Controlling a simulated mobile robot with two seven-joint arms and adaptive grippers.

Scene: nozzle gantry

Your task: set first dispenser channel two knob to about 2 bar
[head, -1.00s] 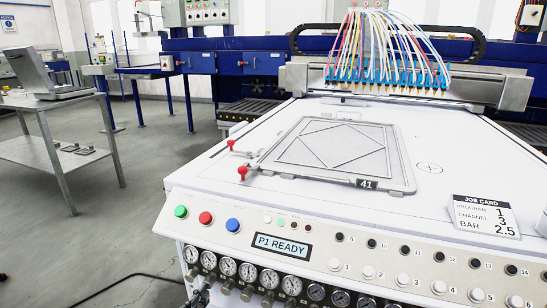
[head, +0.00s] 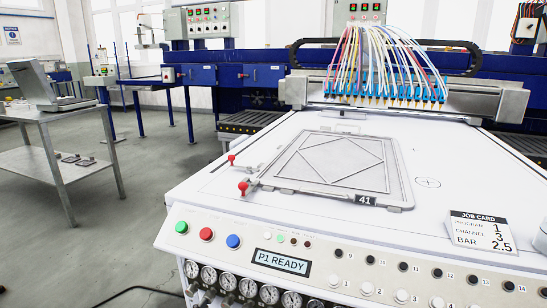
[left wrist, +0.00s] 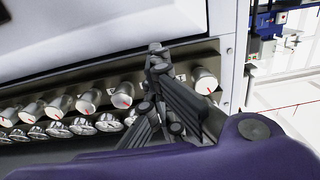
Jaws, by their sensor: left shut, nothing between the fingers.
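In the left wrist view, a row of silver regulator knobs with red marks, such as this knob (left wrist: 120,95), runs across the panel, with round gauges (left wrist: 108,122) below it. My left gripper (left wrist: 157,58) is shut and empty, in front of the row, between this knob and the end knob (left wrist: 205,80) on the right. It hides part of the row. I cannot tell which knob is channel two or whether the gripper touches one. In the head view, the gauges (head: 228,281) line the bottom edge; their readings are too small to read. My right gripper is not in view.
The display (head: 282,261) reads P1 READY. Green, red and blue buttons (head: 206,234) sit left of it. A job card (head: 481,231) shows program 1, channel 3, bar 2.5. A framed plate (head: 341,165) marked 41 lies on the white bed. Nozzles (head: 385,92) hang behind.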

